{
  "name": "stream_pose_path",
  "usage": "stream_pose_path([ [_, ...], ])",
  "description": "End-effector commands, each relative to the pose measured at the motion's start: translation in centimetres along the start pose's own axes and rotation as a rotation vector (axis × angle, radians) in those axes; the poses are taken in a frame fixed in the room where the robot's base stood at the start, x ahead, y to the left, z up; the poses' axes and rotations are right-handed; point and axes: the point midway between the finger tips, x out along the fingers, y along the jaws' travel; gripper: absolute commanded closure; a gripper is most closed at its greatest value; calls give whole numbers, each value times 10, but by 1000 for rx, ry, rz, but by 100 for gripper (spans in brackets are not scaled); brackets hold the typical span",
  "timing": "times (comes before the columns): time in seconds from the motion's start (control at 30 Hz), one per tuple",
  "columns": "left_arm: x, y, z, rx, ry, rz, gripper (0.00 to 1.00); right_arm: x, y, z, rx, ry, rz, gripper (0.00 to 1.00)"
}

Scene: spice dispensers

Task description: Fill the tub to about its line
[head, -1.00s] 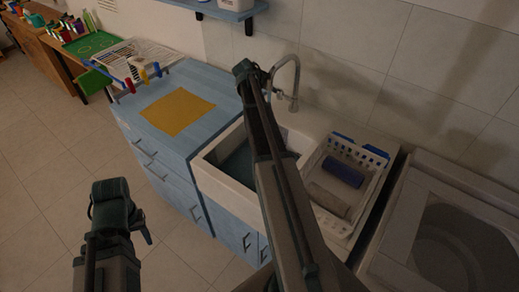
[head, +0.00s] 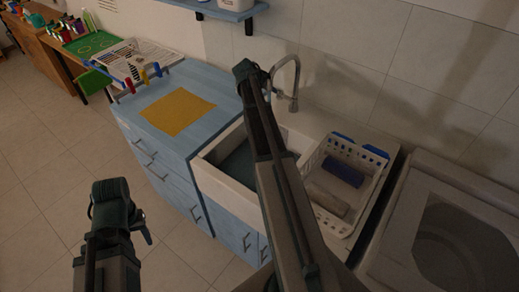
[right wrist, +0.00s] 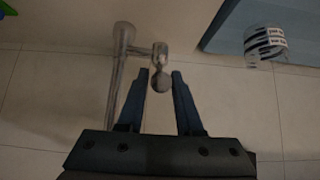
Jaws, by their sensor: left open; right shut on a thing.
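The white sink basin (head: 221,183) is set in the blue counter, with a dark teal area (head: 238,160) inside it. I cannot tell if this is a tub or water, and no fill line shows. The curved metal tap (head: 294,78) rises behind the basin. My right arm crosses in front of the basin, and its gripper is near the tap. In the right wrist view, my right gripper (right wrist: 161,77) is shut on the round grey tap knob (right wrist: 160,82), beside the tap pipe (right wrist: 122,45). My left gripper (head: 146,228) is open and empty over the floor, away from the counter.
A white basket (head: 345,222) with a blue item and a pale item stands right of the basin. A yellow cloth (head: 178,111) lies on the counter, with a rack (head: 135,65) behind it. A shelf (head: 225,10) hangs above. The floor at left is clear.

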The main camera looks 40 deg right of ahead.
Motion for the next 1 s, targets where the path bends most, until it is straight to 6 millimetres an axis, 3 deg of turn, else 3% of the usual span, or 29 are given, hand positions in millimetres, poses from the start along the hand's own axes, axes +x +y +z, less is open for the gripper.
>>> stream_pose_path([
  [1.0, 4, 0, 0, 0, 0, 0, 50, 1, 0, 6, 0, -1, -1, 92],
])
